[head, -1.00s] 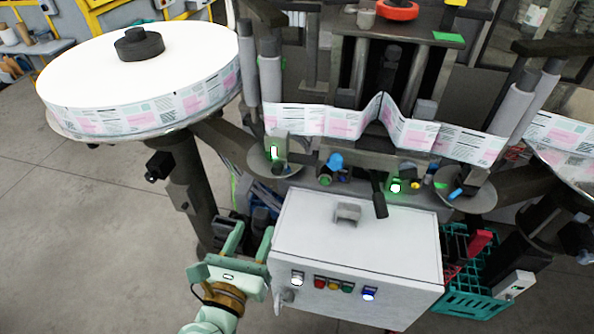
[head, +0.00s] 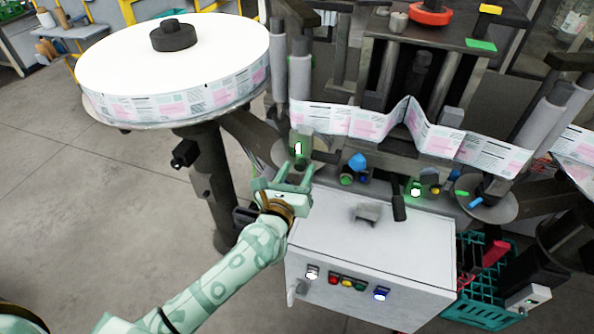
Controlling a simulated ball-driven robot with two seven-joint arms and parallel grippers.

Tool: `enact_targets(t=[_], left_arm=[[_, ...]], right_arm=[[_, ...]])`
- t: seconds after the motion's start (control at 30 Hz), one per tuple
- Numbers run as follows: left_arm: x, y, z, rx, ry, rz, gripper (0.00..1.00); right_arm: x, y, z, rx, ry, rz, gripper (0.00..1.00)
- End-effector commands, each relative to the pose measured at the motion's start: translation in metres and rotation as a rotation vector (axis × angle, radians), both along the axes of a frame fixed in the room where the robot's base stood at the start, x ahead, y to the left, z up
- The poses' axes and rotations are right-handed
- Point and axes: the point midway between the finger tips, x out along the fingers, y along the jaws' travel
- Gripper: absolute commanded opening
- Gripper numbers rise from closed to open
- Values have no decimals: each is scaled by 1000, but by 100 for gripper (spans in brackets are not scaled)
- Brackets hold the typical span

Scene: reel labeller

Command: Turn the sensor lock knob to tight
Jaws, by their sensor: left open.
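A blue knob (head: 357,161) sits on the labeller's middle bar, below the web of printed labels (head: 370,125). A smaller blue handle (head: 475,203) lies on the round plate at the right. I cannot tell which of them is the sensor lock knob, nor how tight either is. A lit sensor block (head: 298,148) stands left of the blue knob. My left gripper (head: 284,171) is open and empty, with its fingers pointing up and away, just below the lit block and left of the blue knob. It appears apart from the knob. My right gripper is not in view.
A white control box (head: 375,235) with coloured buttons stands right of my left arm. A large label reel (head: 170,60) is at the upper left. A black lever (head: 399,207) hangs over the box's back edge. A green crate (head: 480,305) is at the lower right.

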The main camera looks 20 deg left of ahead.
Motion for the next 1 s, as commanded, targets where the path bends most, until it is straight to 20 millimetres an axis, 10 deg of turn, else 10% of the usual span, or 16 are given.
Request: enact_targets(t=[0.3, 0.5, 1.0], left_arm=[[4, 0, 0, -1, 0, 0, 45], [4, 0, 0, -1, 0, 0, 0], [3, 0, 2, 118, -3, 0, 0]], right_arm=[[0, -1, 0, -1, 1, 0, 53], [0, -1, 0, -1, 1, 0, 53], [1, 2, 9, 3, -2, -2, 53]])
